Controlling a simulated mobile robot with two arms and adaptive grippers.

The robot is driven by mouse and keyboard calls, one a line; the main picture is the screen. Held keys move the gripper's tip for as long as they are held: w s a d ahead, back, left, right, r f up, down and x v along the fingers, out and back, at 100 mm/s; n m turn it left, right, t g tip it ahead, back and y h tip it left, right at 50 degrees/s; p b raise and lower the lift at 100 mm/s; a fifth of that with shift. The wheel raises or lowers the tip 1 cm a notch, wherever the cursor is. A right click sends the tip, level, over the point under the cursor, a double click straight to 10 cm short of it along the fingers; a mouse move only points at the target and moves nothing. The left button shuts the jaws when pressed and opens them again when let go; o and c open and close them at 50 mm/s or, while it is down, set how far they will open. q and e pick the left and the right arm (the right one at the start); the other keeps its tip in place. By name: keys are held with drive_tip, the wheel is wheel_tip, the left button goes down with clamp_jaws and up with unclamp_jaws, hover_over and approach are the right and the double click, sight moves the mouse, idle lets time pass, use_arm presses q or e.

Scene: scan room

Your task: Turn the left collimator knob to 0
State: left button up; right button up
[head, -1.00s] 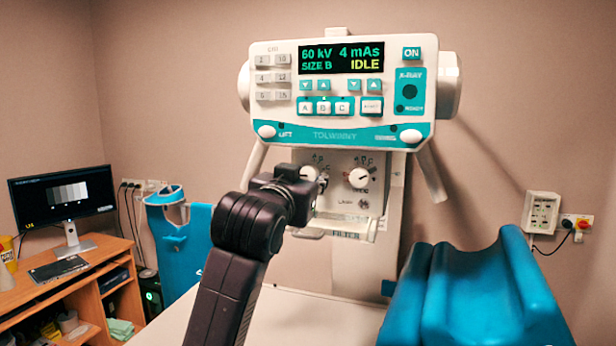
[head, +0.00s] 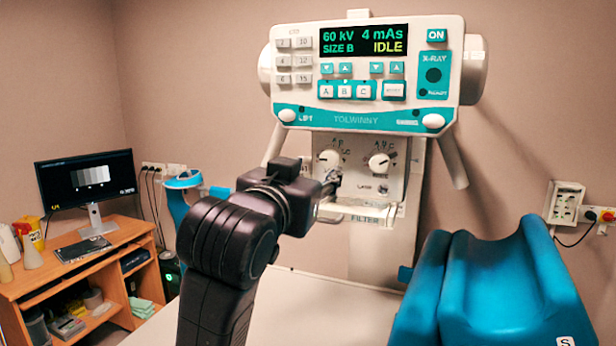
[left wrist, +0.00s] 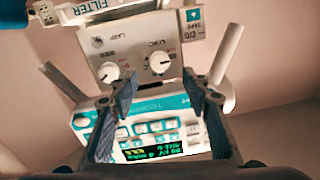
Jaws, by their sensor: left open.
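The left collimator knob (head: 329,160) is a white dial with a dark pointer on the panel below the control box. Its scale marks are too small to read. The right collimator knob (head: 379,163) is beside it. My left gripper (head: 334,181) is just below the left knob in the head view and hides part of the panel. In the left wrist view, which is upside down, my left gripper (left wrist: 158,86) is open and empty. The left knob (left wrist: 160,62) shows between and beyond its fingertips, apparently apart from them. The right knob (left wrist: 109,72) is left of it there.
The control box (head: 370,75) overhangs the knobs, with handles slanting down on both sides. The filter ledge (head: 365,212) juts out below. A blue cushion (head: 500,280) stands at the right. A desk with a monitor (head: 88,180) is at the far left.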

use_arm(q)
drive_tip(key=shift+v, duration=1.5)
